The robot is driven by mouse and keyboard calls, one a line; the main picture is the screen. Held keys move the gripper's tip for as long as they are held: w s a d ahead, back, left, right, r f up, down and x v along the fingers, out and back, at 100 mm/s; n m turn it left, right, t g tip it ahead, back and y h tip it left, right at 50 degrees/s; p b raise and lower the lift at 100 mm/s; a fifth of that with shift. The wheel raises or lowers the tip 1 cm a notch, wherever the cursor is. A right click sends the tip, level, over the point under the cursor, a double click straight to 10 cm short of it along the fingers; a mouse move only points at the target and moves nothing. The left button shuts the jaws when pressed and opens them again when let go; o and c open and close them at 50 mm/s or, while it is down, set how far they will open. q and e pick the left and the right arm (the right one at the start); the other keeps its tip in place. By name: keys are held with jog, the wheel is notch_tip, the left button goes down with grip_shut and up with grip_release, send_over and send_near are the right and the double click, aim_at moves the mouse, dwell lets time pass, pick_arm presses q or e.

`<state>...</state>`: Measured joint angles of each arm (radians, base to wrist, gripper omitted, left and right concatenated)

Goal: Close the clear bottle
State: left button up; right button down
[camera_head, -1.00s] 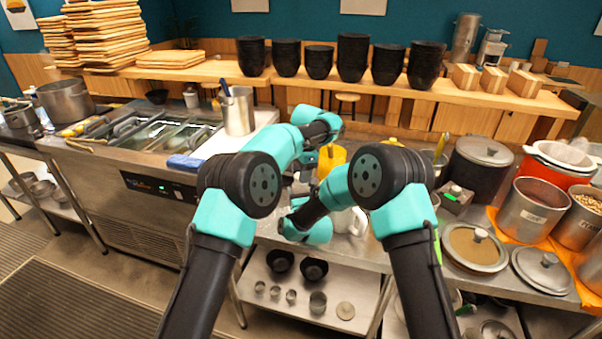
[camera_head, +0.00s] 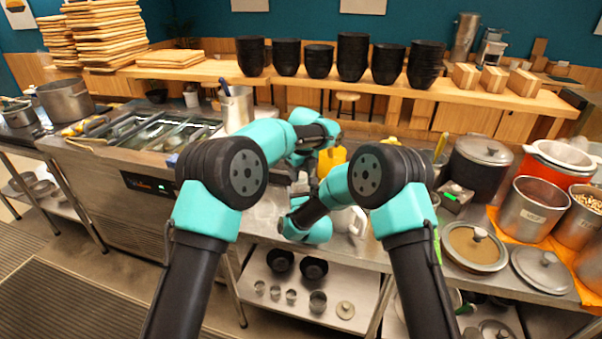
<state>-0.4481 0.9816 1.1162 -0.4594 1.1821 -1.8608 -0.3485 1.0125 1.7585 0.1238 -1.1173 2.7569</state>
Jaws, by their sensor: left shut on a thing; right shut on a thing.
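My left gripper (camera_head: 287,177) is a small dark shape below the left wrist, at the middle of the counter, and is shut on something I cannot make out. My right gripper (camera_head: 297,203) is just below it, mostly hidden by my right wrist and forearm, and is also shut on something. The clear bottle and its cap cannot be told apart from the arms and the pale area between the two grippers. The two grippers are close together above the front of the steel counter.
A yellow bottle (camera_head: 332,160) stands behind the arms. A white jug (camera_head: 347,220) is right of my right wrist. Pots and lids, including a brown-topped container (camera_head: 474,247), crowd the right. A steel container (camera_head: 237,108) stands at left. A lower shelf (camera_head: 330,305) holds bowls and cups.

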pick_arm(q)
jog(key=m, duration=0.4)
jog(key=o, duration=1)
jog(key=shift+c, duration=0.2)
notch_tip(320, 180, up, 12)
jog(key=s, duration=0.1)
jog(key=shift+s+d, duration=0.15)
jog(key=shift+s, duration=0.1)
pick_arm(e)
jog(key=shift+c, duration=0.6)
grip_release()
